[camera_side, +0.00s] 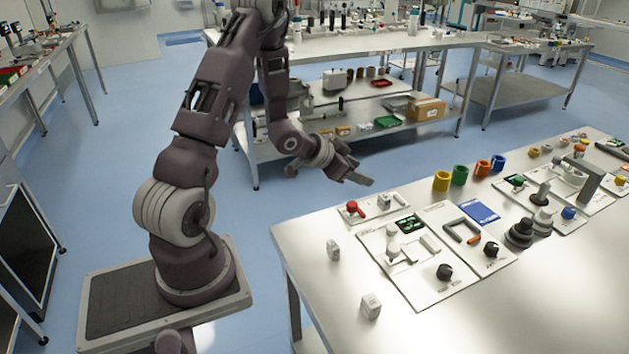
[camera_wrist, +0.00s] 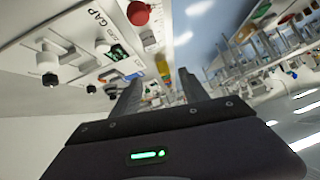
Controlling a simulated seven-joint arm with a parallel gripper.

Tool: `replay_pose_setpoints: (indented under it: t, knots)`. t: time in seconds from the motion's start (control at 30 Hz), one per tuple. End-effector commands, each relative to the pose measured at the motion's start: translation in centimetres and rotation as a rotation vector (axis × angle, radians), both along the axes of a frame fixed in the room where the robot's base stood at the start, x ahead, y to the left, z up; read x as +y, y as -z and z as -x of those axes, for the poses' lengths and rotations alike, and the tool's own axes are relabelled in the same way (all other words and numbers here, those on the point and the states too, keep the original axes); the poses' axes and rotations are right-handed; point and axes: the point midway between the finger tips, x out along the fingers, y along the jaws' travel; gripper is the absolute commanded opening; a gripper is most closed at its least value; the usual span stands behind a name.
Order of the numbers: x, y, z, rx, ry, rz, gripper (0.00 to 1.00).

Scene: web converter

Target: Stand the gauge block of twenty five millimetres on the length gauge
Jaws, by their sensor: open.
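My gripper (camera_side: 360,173) is open and empty, held in the air left of the table's back edge in the side view. In the wrist view its two fingers (camera_wrist: 160,88) stand apart with nothing between them. Small pale blocks stand on the table: one at the left edge (camera_side: 333,250), one nearer the front (camera_side: 371,306), and one beside the red knob (camera_side: 384,202). Their markings are too small to tell which is twenty five millimetres. A white panel carries what looks like the length gauge (camera_side: 394,247), near a green-lit display (camera_side: 409,224). The display also shows in the wrist view (camera_wrist: 118,52).
A red knob (camera_side: 352,208) stands at the table's back left; it also shows in the wrist view (camera_wrist: 138,13). Black knobs (camera_side: 444,272), dark stacked discs (camera_side: 520,234) and coloured cups (camera_side: 460,175) stand farther right. The table's front (camera_side: 480,315) is clear.

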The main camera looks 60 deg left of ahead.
Motion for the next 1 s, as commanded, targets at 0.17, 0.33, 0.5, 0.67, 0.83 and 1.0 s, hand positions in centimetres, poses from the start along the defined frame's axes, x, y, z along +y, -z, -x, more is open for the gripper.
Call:
replay_pose_setpoints:
  t: [0.17,0.33,0.5,0.67,0.83,1.0]
  knots:
    - [-4.7,-10.7,2.0,0.133,-0.081,-0.115,0.52]
    - [-13.1,-17.8,11.2,0.247,-0.135,-0.032,0.52]
    - [-19.8,-19.5,21.5,0.358,-0.077,0.101,0.52]
    - [-22.0,-19.3,25.9,0.415,-0.033,0.154,0.52]
    - [-22.1,-19.3,26.1,0.422,-0.032,0.156,0.52]
    - [-22.0,-19.3,26.1,0.422,-0.033,0.156,0.52]
